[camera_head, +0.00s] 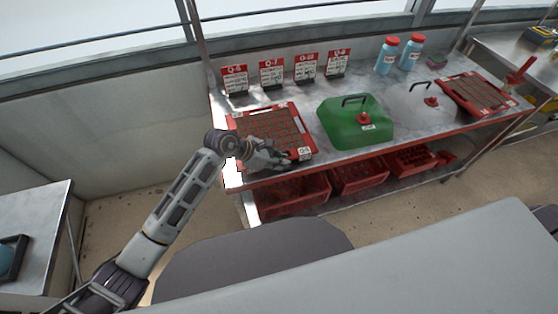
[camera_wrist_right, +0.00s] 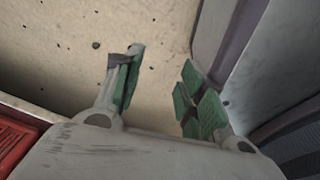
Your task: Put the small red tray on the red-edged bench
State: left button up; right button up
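The red-edged bench (camera_head: 345,160) runs along the wall in the head view. A red tray (camera_head: 240,121) with many brown cells lies flat on its left end. A second red tray (camera_head: 452,83) lies near its right end; I cannot tell which is the small one. My left gripper (camera_head: 290,160) is at the front part of the left tray, over its edge. Its fingers are small and partly hidden, so their opening is unclear. My right gripper (camera_wrist_right: 160,95) shows in the right wrist view with its green-padded fingers apart and nothing between them, above the floor.
A green cover (camera_head: 340,128) with a black handle stands between the trays. Labelled cards (camera_head: 271,72) and blue bottles (camera_head: 387,56) line the back. Red crates (camera_head: 300,197) sit on the shelf below. A metal table (camera_head: 35,220) stands at left.

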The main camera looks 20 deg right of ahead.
pick_arm(q)
jog(key=shift+o, duration=1.2)
jog(key=shift+r, duration=0.15)
pick_arm(e)
jog(key=shift+s+r, duration=0.1)
pick_arm(q)
jog(key=shift+a+r, duration=0.4)
jog(key=shift+a, duration=0.1)
jog(key=v, duration=1)
jog(key=shift+a+r, duration=0.2)
jog(key=shift+r, duration=0.1)
pick_arm(e)
jog(key=shift+s+d, duration=0.1)
pick_arm(q)
jog(key=shift+d, duration=0.1)
